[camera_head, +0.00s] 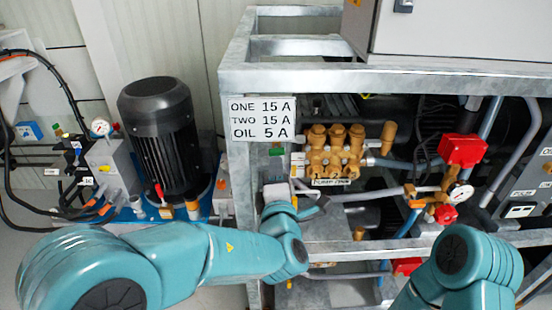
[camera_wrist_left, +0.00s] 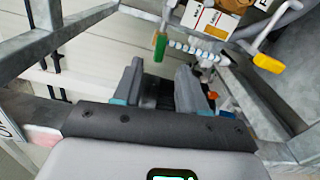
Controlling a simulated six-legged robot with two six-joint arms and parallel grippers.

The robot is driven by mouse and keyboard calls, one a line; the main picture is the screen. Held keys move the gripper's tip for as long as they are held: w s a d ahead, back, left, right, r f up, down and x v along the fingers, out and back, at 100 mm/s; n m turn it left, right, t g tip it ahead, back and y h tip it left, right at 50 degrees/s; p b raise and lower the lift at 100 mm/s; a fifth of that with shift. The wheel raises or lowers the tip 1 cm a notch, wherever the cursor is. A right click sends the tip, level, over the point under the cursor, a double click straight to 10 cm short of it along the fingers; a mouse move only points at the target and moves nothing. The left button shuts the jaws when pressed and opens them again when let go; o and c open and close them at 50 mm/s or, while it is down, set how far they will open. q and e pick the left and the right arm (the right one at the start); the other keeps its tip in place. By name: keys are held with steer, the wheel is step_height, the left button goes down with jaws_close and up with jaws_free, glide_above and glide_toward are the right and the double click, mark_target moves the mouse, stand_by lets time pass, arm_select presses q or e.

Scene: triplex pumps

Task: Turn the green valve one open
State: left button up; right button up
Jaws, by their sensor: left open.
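A green valve handle (camera_wrist_left: 160,46) shows in the left wrist view, upright at the left end of a row of pale fittings (camera_wrist_left: 198,52). My left gripper (camera_wrist_left: 158,88) is open, with its two grey fingers apart and nothing between them. The green handle lies beyond the fingertips, apart from them. In the head view my left gripper (camera_head: 311,197) is at the frame's front left post, below the pump, and partly hidden by its own wrist. Which valve is number one cannot be read. My right arm shows at the lower right, but its gripper is out of view.
A yellow handle (camera_wrist_left: 268,64) is right of the green one. A galvanized frame (camera_head: 400,80) surrounds the brass pump (camera_head: 335,150). A sign (camera_head: 262,119) hangs at its left corner. A red valve part (camera_head: 462,150) is at right. A black motor (camera_head: 160,135) stands left.

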mark_target(277, 154)
arm_select(q)
steer(key=w, duration=0.7)
steer(key=shift+b, duration=0.3)
steer(key=shift+c, duration=0.3)
jaws_close()
